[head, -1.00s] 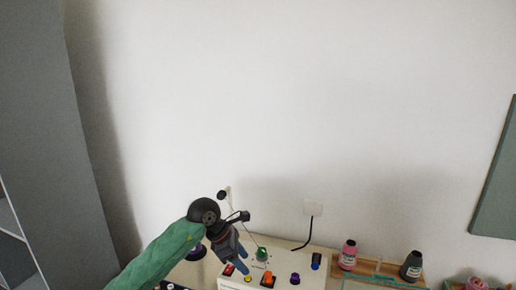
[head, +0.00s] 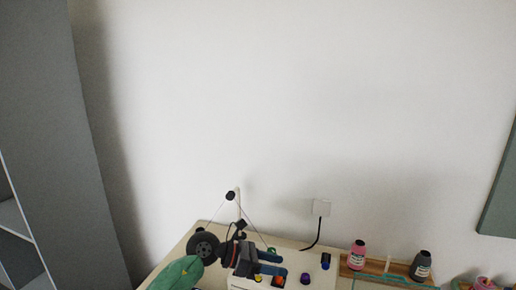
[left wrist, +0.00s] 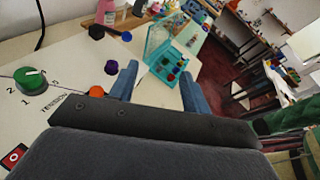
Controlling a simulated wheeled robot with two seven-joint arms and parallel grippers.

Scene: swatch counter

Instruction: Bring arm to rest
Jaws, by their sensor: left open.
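My left gripper (head: 270,263) is at the bottom of the head view, over the pale control panel (head: 246,284). Its two blue fingers are apart and point right, with nothing between them. In the left wrist view the open fingers (left wrist: 160,82) show with the panel (left wrist: 60,50) below and to the left. A green dial (left wrist: 30,79) marked TENSION, an orange knob (left wrist: 96,91) and a purple knob (left wrist: 111,67) are on the panel. The gripper looks apart from these knobs. My green-sleeved left arm comes in from the lower left. My right gripper is not in view.
A blue switch (head: 326,260) is on the panel's right. A pink bottle (head: 357,256) and a dark bottle (head: 421,266) stand in a wooden rack. A teal case (left wrist: 150,40) lies beyond the fingers.

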